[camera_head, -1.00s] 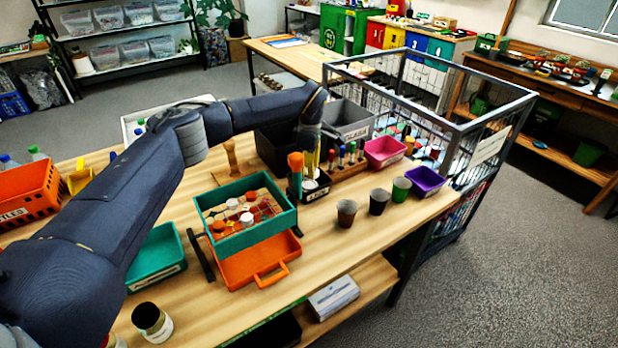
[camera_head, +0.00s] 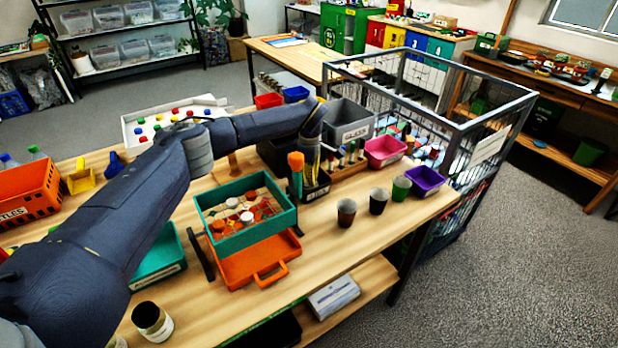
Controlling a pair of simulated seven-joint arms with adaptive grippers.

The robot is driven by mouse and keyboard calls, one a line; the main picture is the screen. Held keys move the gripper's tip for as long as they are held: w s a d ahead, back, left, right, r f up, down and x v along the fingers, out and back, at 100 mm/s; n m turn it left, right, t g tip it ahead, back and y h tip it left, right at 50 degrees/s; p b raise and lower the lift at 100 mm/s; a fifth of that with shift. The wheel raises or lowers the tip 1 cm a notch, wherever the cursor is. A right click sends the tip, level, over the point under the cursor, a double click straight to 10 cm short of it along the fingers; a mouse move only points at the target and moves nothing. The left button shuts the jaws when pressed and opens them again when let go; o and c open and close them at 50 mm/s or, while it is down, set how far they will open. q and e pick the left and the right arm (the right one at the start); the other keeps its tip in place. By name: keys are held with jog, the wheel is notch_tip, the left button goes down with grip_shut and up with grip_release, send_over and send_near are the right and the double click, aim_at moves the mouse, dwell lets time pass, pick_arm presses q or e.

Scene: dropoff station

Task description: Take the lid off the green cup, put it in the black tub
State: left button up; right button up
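The green cup (camera_head: 400,190) stands upright at the right end of a row of three cups near the table's right edge. Its top looks dark; I cannot tell whether a lid is on it. The black tub (camera_head: 268,150) stands at the table's back, left of the grey bin, and my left arm partly covers it. My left gripper (camera_head: 312,148) points down beside the black tub, behind the tool holder and well left of the green cup. Its fingertips are mostly hidden, so its opening and any held thing are unclear. My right gripper is out of view.
A brown cup (camera_head: 346,213) and a black cup (camera_head: 378,201) stand left of the green cup. A purple bin (camera_head: 427,182), pink bin (camera_head: 385,153) and grey bin (camera_head: 349,122) stand nearby. An orange-handled tool stands in a black holder (camera_head: 314,190). A wire cage (camera_head: 470,128) adjoins the table.

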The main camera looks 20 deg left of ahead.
pick_arm(q)
jog(key=o, duration=0.9)
jog(key=shift+c, duration=0.2)
